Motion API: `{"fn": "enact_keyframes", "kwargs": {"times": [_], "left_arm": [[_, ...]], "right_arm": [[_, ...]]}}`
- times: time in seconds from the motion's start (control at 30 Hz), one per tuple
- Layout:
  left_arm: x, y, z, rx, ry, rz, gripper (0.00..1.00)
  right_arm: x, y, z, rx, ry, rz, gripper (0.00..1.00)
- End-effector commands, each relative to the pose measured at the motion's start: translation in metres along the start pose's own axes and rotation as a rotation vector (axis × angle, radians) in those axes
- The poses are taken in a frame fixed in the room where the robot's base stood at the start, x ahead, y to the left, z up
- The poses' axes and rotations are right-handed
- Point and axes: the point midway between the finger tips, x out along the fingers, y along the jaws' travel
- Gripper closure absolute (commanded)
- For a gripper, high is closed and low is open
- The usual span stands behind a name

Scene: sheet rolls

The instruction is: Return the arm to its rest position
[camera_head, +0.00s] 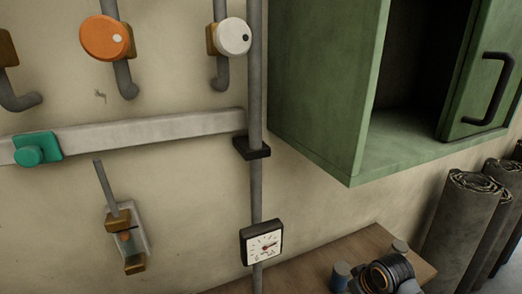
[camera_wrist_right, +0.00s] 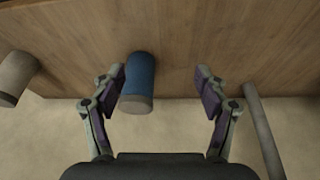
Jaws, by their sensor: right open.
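My right gripper (camera_wrist_right: 163,82) shows in the wrist view with its two fingers spread wide. A blue cylinder with a pale end (camera_wrist_right: 137,82) shows between the fingers, close to the left one. I cannot tell whether they touch, but the fingers are not closed on it. The blue cylinder also shows at the bottom of the head view (camera_head: 341,274), on the wooden top (camera_head: 340,248). My left gripper is in neither view.
A green cabinet (camera_head: 325,90) with an open door hangs at the right. Dark rolls (camera_head: 465,215) stand below it. A vertical pipe (camera_head: 255,80) carries a square gauge (camera_head: 261,244). Orange (camera_head: 106,38) and white (camera_head: 233,37) knobs are on the wall. A grey cylinder (camera_wrist_right: 14,78) is left of my gripper.

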Motion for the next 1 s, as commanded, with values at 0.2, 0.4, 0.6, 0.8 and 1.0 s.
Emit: {"fn": "enact_keyframes", "kwargs": {"times": [0.2,0.4,0.6,0.8,1.0], "left_arm": [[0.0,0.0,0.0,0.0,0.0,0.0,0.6],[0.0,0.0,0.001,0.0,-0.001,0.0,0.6],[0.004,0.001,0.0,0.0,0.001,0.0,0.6],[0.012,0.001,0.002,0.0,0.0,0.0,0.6],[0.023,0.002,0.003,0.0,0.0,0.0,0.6]], "right_arm": [[0.009,-0.05,0.072,0.04,-0.027,0.036,0.26],[-0.003,-0.07,0.118,0.099,-0.047,0.086,0.26],[0.001,-0.073,0.153,0.151,-0.074,0.136,0.26],[0.067,-0.067,0.169,0.155,-0.098,0.134,0.26],[0.143,-0.062,0.201,0.163,-0.126,0.13,0.26]]}}
